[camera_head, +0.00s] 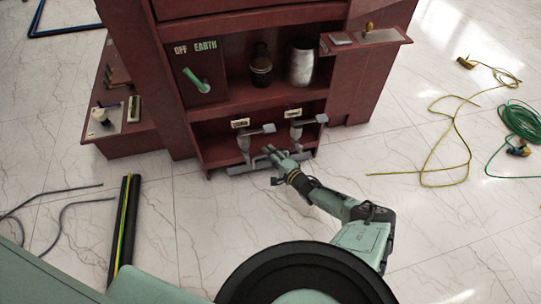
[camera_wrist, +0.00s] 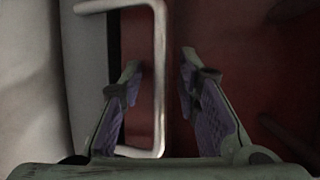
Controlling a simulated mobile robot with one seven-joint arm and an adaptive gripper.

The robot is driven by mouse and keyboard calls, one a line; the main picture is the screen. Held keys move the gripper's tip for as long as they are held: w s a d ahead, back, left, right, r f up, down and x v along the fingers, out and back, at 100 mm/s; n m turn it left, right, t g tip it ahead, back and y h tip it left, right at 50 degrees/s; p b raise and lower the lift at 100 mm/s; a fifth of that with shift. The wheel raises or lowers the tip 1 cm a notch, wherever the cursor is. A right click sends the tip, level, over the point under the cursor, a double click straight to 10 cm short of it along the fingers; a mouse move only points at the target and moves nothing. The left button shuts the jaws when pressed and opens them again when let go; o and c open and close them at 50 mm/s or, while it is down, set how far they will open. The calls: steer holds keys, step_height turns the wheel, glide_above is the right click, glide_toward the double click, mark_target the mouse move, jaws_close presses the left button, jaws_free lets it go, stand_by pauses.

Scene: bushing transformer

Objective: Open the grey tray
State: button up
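The grey tray (camera_head: 243,169) shows as a low grey strip at the bottom front of the red cabinet, partly hidden by my gripper. My gripper (camera_head: 274,155) is at its front, low near the floor. In the wrist view a pale, bracket-shaped handle (camera_wrist: 160,80) stands out from a grey surface (camera_wrist: 84,75) at the left. My gripper (camera_wrist: 159,65) is open there, one finger on each side of the handle's long bar. Gaps show on both sides of the bar, so the fingers look apart from it.
The red cabinet (camera_head: 180,130) has a green OFF/EARTH lever (camera_head: 196,80) and a shelf with a dark jar (camera_head: 261,66) and a metal cylinder (camera_head: 301,62). Two grey fittings (camera_head: 244,142) (camera_head: 297,130) stand above the tray.

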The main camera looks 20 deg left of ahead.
steer(key=shift+c, duration=0.5)
jaws_close()
stand_by(0.3)
